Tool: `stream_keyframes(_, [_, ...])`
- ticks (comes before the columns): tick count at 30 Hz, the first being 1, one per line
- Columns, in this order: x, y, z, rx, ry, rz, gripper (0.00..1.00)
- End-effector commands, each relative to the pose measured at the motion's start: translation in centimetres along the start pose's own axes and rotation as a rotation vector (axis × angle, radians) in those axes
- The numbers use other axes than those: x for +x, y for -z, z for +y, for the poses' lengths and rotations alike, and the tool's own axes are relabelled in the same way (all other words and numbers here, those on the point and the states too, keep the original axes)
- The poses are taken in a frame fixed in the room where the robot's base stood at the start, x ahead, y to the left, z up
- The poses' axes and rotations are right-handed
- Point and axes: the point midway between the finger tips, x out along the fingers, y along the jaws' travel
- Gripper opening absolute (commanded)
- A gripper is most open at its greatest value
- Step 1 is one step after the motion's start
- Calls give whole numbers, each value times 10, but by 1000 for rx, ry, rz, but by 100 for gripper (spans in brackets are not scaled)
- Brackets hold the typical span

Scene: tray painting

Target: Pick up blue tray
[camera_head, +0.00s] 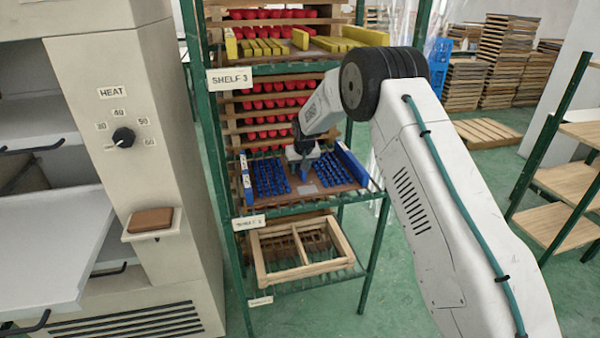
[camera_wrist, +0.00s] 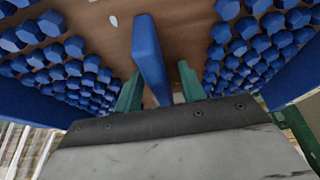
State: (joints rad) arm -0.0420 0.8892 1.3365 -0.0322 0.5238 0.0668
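The blue tray (camera_head: 318,197) lies on the middle shelf. It has a brown base, blue side walls and rows of small blue pieces on both sides of a central blue bar. In the wrist view, the central bar (camera_wrist: 149,55) extends between the two green fingers of my gripper (camera_wrist: 160,87). The fingers are apart, with a visible gap on the bar's right; contact on its left cannot be told. In the head view, my gripper (camera_head: 304,170) is down over the tray's middle, its fingertips hard to make out.
Yellow pieces (camera_head: 262,47) lie on the shelf above, labelled SHELF 3. Red pieces fill racks behind. A wooden frame (camera_head: 300,250) lies on the shelf below. Green rack posts (camera_head: 370,255) stand close beside the tray. A heater cabinet (camera_head: 130,90) stands left.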

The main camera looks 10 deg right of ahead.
Motion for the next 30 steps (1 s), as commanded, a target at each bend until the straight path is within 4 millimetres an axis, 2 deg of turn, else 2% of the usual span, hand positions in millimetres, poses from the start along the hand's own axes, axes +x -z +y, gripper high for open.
stream_keyframes(5, [0, 0, 0, 0, 0, 1, 40])
stream_keyframes(9, [0, 0, 0, 0, 0, 0, 1])
stream_keyframes(30, [-1, 0, 0, 0, 0, -1, 0])
